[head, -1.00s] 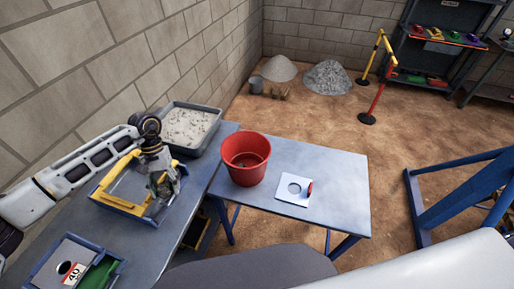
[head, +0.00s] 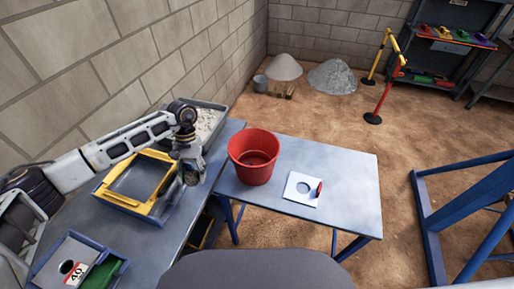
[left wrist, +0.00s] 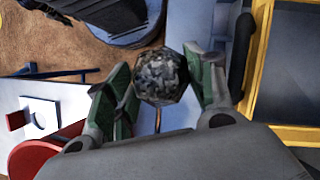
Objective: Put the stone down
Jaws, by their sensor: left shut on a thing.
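A dark grey, speckled stone (left wrist: 160,76) sits between the green-padded fingers of my left gripper (left wrist: 163,90) in the left wrist view. In the head view the left gripper (head: 191,172) is over the blue-grey table, between the yellow-framed tray (head: 119,197) and the red bucket (head: 238,147). The gripper is shut on the stone, which shows only as a small dark patch below the fingers (head: 193,179) there. My right gripper is in neither view.
A grey tray of pale gravel (head: 221,108) stands behind my left gripper. A blue tray marked 40 (head: 40,273) is at the near left. The side table's right part is clear.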

